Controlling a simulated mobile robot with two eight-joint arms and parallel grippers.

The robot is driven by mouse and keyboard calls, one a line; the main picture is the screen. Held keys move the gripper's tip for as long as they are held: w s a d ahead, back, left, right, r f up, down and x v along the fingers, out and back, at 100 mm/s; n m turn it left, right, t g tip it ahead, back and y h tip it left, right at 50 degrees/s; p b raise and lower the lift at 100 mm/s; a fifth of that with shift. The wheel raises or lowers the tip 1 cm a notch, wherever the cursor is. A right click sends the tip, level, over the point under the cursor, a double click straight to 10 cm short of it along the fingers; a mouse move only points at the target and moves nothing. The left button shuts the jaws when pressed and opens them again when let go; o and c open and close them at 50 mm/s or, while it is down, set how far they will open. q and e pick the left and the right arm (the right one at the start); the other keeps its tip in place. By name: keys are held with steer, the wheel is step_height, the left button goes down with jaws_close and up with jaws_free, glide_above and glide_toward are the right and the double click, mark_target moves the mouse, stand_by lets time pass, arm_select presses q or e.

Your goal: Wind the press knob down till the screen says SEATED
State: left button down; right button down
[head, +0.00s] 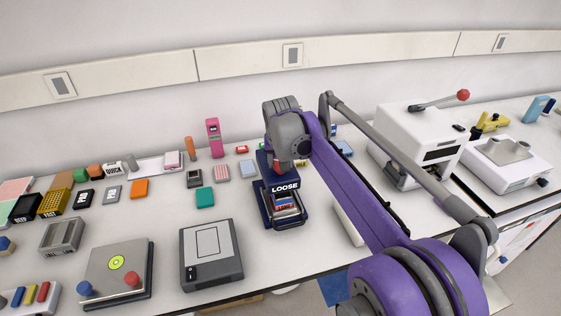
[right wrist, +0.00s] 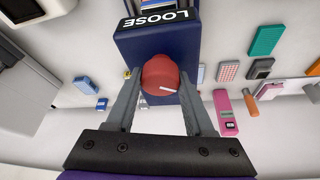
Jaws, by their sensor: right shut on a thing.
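The dark blue press (head: 265,205) stands mid-bench in the head view, with its screen (head: 285,187) reading LOOSE. The same screen shows upside down in the right wrist view (right wrist: 157,18). The round red press knob (right wrist: 160,76) has a white mark on it and sits on the press (right wrist: 138,42). My right gripper (right wrist: 162,75) is shut on the knob, one finger on each side. In the head view my right wrist hides most of the knob. A tray with coloured strips (head: 287,204) sits in the front of the press. My left gripper is not in view.
A flat grey device (head: 211,275) and a plate with a green disc (head: 117,263) lie left of the press. Small blocks and boxes line the bench behind. White machines (head: 405,118) stand at the right. Some bare bench lies in front of the press.

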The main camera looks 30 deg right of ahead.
steer(key=shift+c, duration=1.4)
jaws_free()
steer(key=v, duration=1)
steer(key=shift+r, duration=0.4)
steer(key=shift+s, duration=0.1)
steer(key=s+a+f+n, duration=0.2)
steer(key=s+a+f, duration=0.2)
steer(key=s+f, duration=0.3)
steer(key=s+a+f+n+t+y, duration=0.1)
steer(key=s+a+f+n, duration=0.1)
steer(key=s+a+f, duration=0.2)
steer(key=s+a+f+n+y, duration=0.1)
steer(key=s+a+f, duration=0.4)
steer(key=s+f, duration=0.6)
steer(key=shift+s+n+t, duration=0.4)
steer(key=shift+s, duration=0.15)
